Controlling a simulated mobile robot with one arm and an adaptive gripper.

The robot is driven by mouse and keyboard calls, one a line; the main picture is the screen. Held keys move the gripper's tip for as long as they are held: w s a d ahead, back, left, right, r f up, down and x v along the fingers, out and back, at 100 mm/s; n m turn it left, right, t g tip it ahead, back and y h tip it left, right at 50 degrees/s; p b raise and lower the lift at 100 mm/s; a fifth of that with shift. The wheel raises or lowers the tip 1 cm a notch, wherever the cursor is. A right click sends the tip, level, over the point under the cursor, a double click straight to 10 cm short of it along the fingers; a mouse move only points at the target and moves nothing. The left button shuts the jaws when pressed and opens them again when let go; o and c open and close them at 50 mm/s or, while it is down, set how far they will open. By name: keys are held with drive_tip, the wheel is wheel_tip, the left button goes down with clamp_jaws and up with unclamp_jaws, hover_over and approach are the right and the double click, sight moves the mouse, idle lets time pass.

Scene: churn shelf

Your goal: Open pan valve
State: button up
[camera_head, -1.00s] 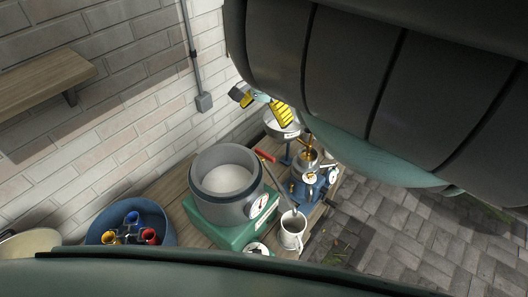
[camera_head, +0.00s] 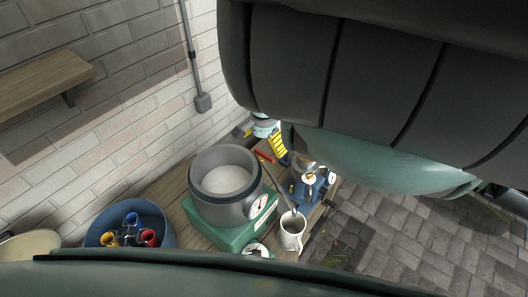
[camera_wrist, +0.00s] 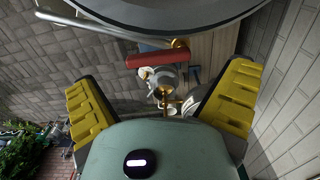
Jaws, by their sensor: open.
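The grey pan (camera_head: 226,203) stands on a green scale base. Beside it, a red lever (camera_head: 264,157) shows, with a spout (camera_head: 280,188) running toward a white mug. In the wrist view, the red lever (camera_wrist: 157,60) and a brass fitting (camera_wrist: 181,43) sit just under the pan's rim (camera_wrist: 200,28); they look like the pan valve. My gripper (camera_wrist: 162,77) is open and empty, with yellow fingers either side of the lever in this view. In the head view, my gripper (camera_head: 262,137) is beyond the lever; the gap between them is hard to judge.
A white mug (camera_head: 291,232) stands under the spout. A blue device with brass parts and a gauge (camera_head: 307,180) stands right of the pan. A blue bowl with colored cups (camera_head: 107,219) is at left. A brick wall (camera_head: 150,80) runs behind; open paving (camera_head: 410,240) lies right.

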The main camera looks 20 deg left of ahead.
sight(264, 153)
drive_tip(key=shift+s+d+f, duration=0.1)
drive_tip(key=shift+d+f, duration=0.05)
drive_tip(key=shift+f, duration=0.4)
drive_tip(key=shift+a+f, duration=0.2)
drive_tip(key=shift+f, duration=0.35)
drive_tip(key=shift+d+f, duration=0.2)
drive_tip(key=shift+f, duration=0.4)
drive_tip(key=shift+c, duration=0.3)
drive_tip(key=c, duration=1)
